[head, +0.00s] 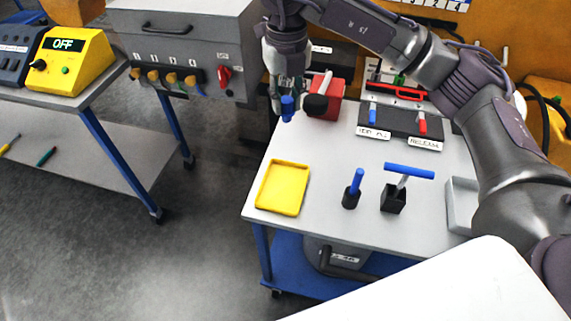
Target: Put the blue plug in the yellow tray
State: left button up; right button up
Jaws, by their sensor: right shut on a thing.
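My right gripper (287,97) points down at the back left of the grey table and is shut on a small blue plug (287,110). The plug hangs below the fingers, above the table's back left edge. Its upper part is hidden by the fingers. The yellow tray (283,188) lies flat at the table's front left and is empty. The plug is behind the tray in the picture, apart from it. My left gripper is not in view.
A red block with a black knob (325,103) is just right of the gripper. A dark panel (396,122) holds a blue and a red piece. A blue-handled tool (353,188) and a blue T-handle (408,172) stand in black holders right of the tray.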

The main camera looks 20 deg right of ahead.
notch_tip(320, 180, down, 20)
jog(key=p, duration=0.4)
jog(key=shift+f+p, duration=0.15)
jog(key=shift+p, duration=0.15)
jog(key=shift+f, duration=0.2)
jog(key=o, duration=0.7)
jog(key=shift+o, duration=0.2)
jog(key=shift+r, duration=0.1)
